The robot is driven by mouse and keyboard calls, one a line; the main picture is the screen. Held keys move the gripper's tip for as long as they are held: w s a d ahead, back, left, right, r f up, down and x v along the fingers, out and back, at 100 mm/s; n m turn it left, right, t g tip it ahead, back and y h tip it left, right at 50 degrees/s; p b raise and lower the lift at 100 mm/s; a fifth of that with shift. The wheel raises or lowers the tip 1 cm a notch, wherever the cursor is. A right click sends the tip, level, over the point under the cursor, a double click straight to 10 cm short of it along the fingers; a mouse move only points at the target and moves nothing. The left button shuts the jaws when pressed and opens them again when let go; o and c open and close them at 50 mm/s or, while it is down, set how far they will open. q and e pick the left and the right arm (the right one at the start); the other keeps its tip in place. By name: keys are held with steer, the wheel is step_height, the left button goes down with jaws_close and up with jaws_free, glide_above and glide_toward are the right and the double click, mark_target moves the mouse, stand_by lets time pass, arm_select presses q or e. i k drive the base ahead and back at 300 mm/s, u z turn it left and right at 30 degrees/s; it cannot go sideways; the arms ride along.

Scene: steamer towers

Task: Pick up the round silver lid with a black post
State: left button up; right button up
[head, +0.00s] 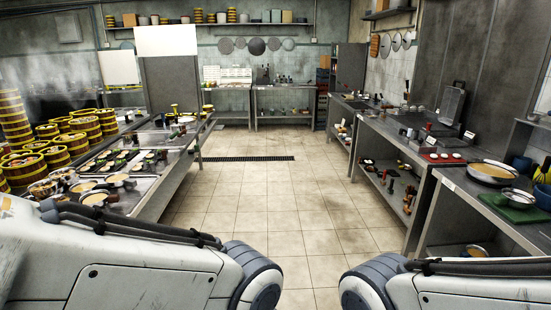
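I cannot clearly pick out a round silver lid with a black post. A small dark upright shape (174,110) stands at the far part of the left steel counter (163,190), beside a pale round item (185,119). They are too small to tell whether either is the lid. Both my arms show at the bottom corners, but neither gripper is in view.
Stacked bamboo steamers (85,125) stand at the left. A right counter (395,150) holds a red tray (443,157); a nearer one holds a wide pan (492,173) and green board (512,208). The tiled floor (270,200) between the counters is clear.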

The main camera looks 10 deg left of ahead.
mark_target(177, 123)
steer(key=i, duration=8.65)
steer(key=u, duration=3.8)
